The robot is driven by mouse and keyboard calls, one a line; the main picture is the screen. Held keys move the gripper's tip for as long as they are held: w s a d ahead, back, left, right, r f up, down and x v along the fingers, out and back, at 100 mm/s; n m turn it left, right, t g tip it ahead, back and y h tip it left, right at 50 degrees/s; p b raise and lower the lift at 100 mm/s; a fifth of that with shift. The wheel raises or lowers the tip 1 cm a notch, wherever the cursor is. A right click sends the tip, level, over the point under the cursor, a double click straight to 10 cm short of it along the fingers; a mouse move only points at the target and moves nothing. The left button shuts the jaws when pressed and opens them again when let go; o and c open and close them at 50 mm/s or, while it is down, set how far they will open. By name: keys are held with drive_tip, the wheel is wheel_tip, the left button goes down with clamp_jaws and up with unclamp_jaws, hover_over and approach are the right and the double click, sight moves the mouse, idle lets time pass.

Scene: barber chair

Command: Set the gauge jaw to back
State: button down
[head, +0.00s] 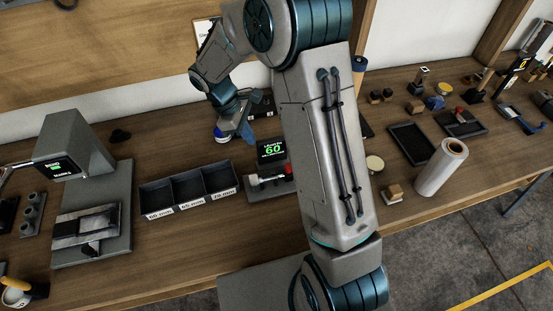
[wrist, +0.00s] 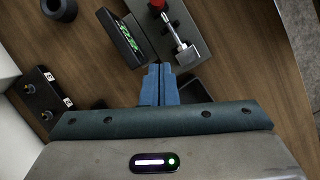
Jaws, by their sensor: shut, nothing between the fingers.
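The gauge (head: 271,185) stands on the bench beside the bins, with a dark display (head: 271,150) showing a green 60. In the wrist view its grey base (wrist: 186,15) lies at the top, with the display (wrist: 122,38) to its left. A red knob (wrist: 157,4) and a metal jaw block with a rod (wrist: 186,54) sit on the base. I cannot tell which position the jaw is in. My gripper (wrist: 161,69) is shut and empty, its blue fingertips together just below the gauge in that view. In the head view my gripper (head: 246,137) is above the bench, behind the gauge and partly hidden.
A grey machine (head: 80,150) with a screen is farther left. My arm hides the bench right of the gauge. A white roll (head: 441,168) and trays (head: 412,143) stand at right.

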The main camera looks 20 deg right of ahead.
drive_tip(key=shift+f, duration=0.1)
drive_tip(key=p, duration=0.2)
approach(285, 172)
drive_tip(key=f, duration=0.1)
drive_tip(key=w+a+f, duration=0.2)
drive_tip(key=f, duration=0.1)
drive_tip(key=shift+a+f, duration=0.1)
drive_tip(key=shift+a, duration=0.1)
drive_tip(key=d, duration=0.1)
drive_tip(key=s+d+p, duration=0.1)
drive_tip(key=d, duration=0.1)
drive_tip(key=shift+s+f, duration=0.15)
drive_tip(key=shift+f, duration=0.15)
drive_tip(key=shift+s+d+f, duration=0.1)
drive_tip(key=shift+s+d, duration=0.1)
drive_tip(key=shift+d, duration=0.2)
